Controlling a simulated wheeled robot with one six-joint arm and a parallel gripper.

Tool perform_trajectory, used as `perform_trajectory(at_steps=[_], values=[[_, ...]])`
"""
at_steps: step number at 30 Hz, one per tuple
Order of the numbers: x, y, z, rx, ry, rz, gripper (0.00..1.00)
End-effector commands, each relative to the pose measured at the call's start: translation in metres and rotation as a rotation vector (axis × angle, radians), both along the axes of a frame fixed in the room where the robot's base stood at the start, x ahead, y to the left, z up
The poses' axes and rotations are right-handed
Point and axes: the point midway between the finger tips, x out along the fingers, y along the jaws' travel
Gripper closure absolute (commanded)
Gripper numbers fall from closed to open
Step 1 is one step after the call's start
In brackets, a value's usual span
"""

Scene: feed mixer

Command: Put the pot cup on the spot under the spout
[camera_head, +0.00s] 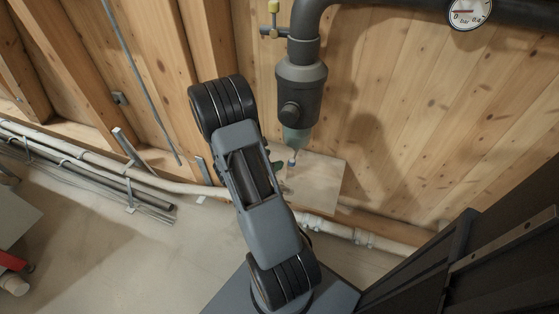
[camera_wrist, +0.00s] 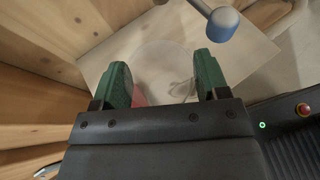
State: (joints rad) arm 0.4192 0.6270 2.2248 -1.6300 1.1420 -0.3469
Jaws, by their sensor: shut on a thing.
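The pot cup (camera_wrist: 166,60) is a clear, hardly visible cup between the green fingers of my gripper (camera_wrist: 162,72) in the wrist view. The fingers are shut on it. The spout's blue-grey tip (camera_wrist: 222,22) hangs above and right of the cup there. In the head view the spout (camera_head: 296,138) is the green cone under a grey vessel, above a pale board (camera_head: 318,187). My gripper (camera_head: 277,166) is mostly hidden behind my arm there, just left of the spout tip. A reddish patch (camera_wrist: 138,94) shows beside the left finger; I cannot tell if it is the spot.
A wooden plank wall (camera_head: 400,120) stands behind the board. A grey pipe with a pressure gauge (camera_head: 468,12) runs along the top. Pipes (camera_head: 90,160) run low along the wall at left. A dark cabinet-like shape (camera_head: 480,255) stands at lower right.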

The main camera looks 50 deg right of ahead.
Motion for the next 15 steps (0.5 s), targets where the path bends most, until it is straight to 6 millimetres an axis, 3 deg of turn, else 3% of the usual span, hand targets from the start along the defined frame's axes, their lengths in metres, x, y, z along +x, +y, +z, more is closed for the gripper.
perform_trajectory(at_steps=[3,9,15], values=[[0.009,-0.032,-0.002,-0.001,-0.004,-0.004,0.54],[0.023,-0.072,-0.001,-0.001,-0.002,0.0,0.54],[0.023,-0.07,-0.027,0.002,0.002,0.003,0.54]])
